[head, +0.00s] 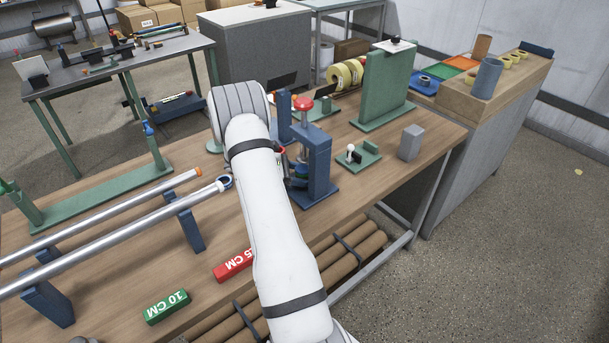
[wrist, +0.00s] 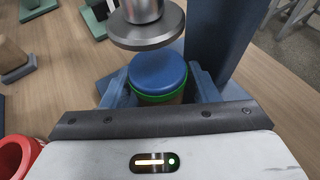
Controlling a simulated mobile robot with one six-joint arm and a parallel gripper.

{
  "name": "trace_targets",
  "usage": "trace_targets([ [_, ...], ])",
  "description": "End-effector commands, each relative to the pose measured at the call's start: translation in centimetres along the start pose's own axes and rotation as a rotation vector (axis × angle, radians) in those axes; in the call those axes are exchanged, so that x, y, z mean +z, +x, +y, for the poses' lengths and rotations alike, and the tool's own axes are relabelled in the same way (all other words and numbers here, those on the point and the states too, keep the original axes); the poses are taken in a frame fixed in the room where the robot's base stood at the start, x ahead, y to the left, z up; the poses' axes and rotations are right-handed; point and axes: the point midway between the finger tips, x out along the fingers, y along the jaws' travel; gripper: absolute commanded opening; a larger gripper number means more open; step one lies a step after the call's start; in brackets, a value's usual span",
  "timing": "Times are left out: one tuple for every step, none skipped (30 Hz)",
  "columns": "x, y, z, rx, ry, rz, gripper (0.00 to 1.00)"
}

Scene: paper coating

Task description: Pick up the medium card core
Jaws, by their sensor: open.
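In the wrist view, a short round piece with a blue top (wrist: 157,72) and a green band stands under the round metal plate of a press (wrist: 146,35). A sliver of brown, perhaps the medium card core (wrist: 172,101), shows below the band; the rest is hidden by my gripper body. My gripper (wrist: 160,82) is open, with one blue-grey finger on each side of this piece. I cannot tell whether the fingers touch it. In the head view, the blue press with a red knob (head: 311,150) stands on the bench, and my arm hides most of the gripper.
The press column stands close on the right of my gripper in the wrist view. A red ring-shaped thing (wrist: 15,155) lies at lower left. In the head view, metal rods (head: 110,240) lie left, a grey block (head: 411,142) stands right, and brown tubes (head: 345,255) lie below the bench.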

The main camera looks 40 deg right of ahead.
Motion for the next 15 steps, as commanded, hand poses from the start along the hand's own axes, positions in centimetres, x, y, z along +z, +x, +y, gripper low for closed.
trace_targets([
  [-0.04,-0.03,0.01,0.001,0.0,0.0,0.54],
  [-0.05,-0.04,0.01,0.001,0.0,0.0,0.54],
  [-0.05,-0.05,0.01,0.001,0.0,0.0,0.54],
  [-0.04,-0.06,0.02,0.001,0.0,0.0,0.52],
  [-0.04,-0.06,0.02,0.001,0.0,0.0,0.49],
  [-0.04,-0.07,0.02,0.001,0.0,0.0,0.46],
  [-0.04,-0.08,0.02,0.001,0.0,0.0,0.44],
  [-0.04,-0.08,0.02,0.001,0.001,0.0,0.41],
  [-0.03,-0.09,0.02,0.001,0.001,0.0,0.38],
  [-0.04,-0.09,0.02,0.001,0.001,0.0,0.35],
  [-0.03,-0.1,0.02,0.001,0.001,0.0,0.33],
  [-0.03,-0.1,0.02,0.001,0.001,0.0,0.3],
  [-0.03,-0.11,0.03,0.001,0.001,0.0,0.27],
  [-0.03,-0.11,0.03,0.001,0.001,0.0,0.25],
  [-0.03,-0.12,0.03,0.001,0.001,0.0,0.21],
])
